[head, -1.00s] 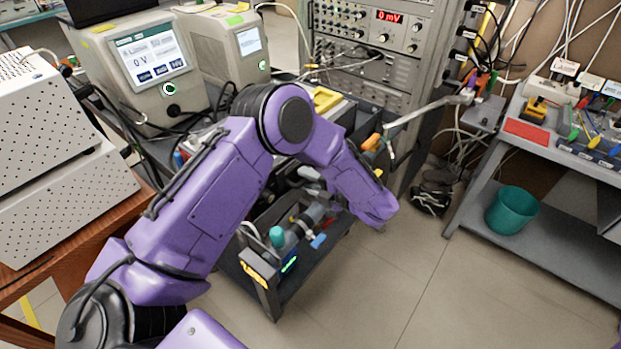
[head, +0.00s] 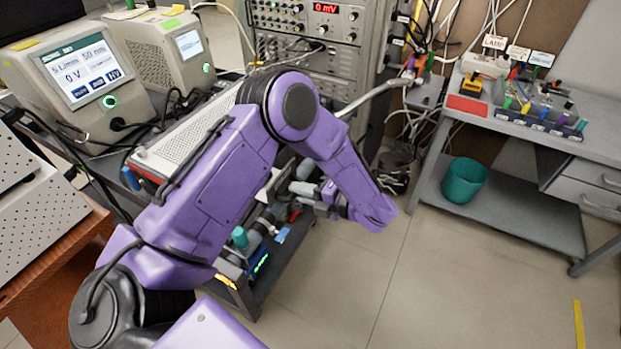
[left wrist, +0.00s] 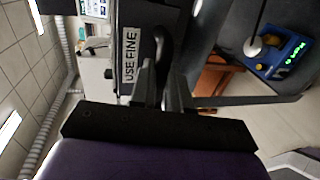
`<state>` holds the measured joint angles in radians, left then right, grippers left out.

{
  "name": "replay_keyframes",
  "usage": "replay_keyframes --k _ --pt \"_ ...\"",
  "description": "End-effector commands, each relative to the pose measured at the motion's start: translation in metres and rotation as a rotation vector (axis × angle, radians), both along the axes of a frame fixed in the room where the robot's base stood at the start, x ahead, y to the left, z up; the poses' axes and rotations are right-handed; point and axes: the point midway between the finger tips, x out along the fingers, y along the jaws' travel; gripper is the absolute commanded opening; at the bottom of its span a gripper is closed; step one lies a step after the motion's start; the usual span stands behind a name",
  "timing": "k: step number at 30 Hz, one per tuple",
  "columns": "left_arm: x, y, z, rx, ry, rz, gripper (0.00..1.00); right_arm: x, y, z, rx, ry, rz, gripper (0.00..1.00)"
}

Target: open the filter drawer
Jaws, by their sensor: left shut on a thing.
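In the left wrist view a dark panel (left wrist: 142,22) carries a white label reading "USE FINE" (left wrist: 130,55). A dark curved handle (left wrist: 159,44) stands at the panel's right side. My left gripper (left wrist: 163,75) has its two grey fingers at this handle and is shut on it; the fingers partly hide the grip. In the head view my left gripper (head: 318,194) is beside the dark cart, partly hidden by my purple forearm. The panel's front cannot be made out there. I cannot tell whether the drawer is open. My right gripper is not in view.
A cart shelf holds a blue device with a green display (head: 262,263). A grey bench (head: 560,140) with a green bin (head: 464,180) is at the right. The floor between is clear.

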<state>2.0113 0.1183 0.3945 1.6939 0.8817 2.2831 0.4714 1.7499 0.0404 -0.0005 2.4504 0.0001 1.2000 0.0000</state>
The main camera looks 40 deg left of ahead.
Motion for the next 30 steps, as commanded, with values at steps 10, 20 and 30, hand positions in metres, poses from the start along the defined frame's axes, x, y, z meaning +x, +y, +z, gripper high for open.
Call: replay_keyframes --k 10,20,30 --pt "-0.003 0.002 0.002 0.001 -0.006 0.018 0.00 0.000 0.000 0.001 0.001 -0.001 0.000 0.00" --pt "-0.003 0.001 0.001 0.000 -0.004 0.016 0.42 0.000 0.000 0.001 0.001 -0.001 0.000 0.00" --pt "0.006 -0.045 0.007 0.002 -0.008 0.010 0.42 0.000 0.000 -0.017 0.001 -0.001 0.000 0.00"
